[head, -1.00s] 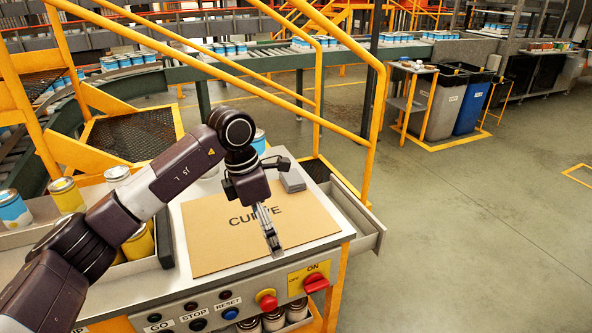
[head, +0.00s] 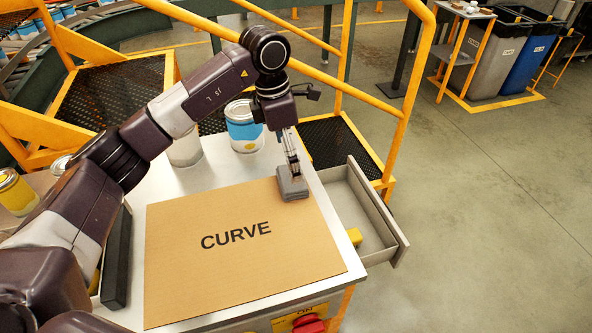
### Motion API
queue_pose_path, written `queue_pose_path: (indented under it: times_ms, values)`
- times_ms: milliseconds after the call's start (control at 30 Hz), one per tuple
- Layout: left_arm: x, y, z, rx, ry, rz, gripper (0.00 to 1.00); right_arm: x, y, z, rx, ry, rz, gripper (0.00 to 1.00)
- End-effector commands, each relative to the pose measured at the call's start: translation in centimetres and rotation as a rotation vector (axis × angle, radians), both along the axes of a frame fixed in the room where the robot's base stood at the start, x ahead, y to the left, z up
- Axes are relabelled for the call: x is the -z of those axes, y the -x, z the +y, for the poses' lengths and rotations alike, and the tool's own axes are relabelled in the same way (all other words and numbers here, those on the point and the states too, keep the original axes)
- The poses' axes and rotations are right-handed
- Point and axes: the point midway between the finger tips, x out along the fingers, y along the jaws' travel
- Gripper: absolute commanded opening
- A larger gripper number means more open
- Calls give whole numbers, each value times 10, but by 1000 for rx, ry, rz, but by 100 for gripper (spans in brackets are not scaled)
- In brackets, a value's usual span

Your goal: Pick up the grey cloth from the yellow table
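The grey cloth (head: 293,189) looks like a small folded block. It lies at the far right corner of the brown board marked CURVE (head: 235,265), on the metal top (head: 215,165) of the yellow-framed table. My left gripper (head: 294,172) points down right at the cloth, its fingertips touching it or just above it; I cannot tell which. The fingers look close together, but their tips blend with the cloth, so their grip is unclear. My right gripper is not in view.
A blue-and-white can (head: 243,127) and a pale can (head: 185,148) stand behind the board. An open drawer (head: 373,215) with a yellow item (head: 354,236) juts out on the right. Yellow railings (head: 402,100) rise behind it. A black bar (head: 116,258) lies left of the board.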

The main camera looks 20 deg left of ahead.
Motion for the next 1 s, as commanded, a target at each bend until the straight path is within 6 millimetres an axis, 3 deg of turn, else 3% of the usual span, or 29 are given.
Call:
queue_pose_path:
  times_ms: [100, 200, 333, 533, 767, 1000]
  values:
    - [12, 0, -1, -1, -1, 3, 93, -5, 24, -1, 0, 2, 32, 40]
    - [22, -1, -2, -2, 1, 3, 93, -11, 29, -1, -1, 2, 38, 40]
    - [40, -1, -2, 0, 0, 5, 93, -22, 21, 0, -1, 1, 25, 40]
    - [62, -4, -4, -2, 1, 1, 93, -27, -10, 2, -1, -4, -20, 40]
    - [64, -4, -4, -1, 1, 0, 93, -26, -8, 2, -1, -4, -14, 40]
    - [64, -4, -4, -1, 1, 0, 67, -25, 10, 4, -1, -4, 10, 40]
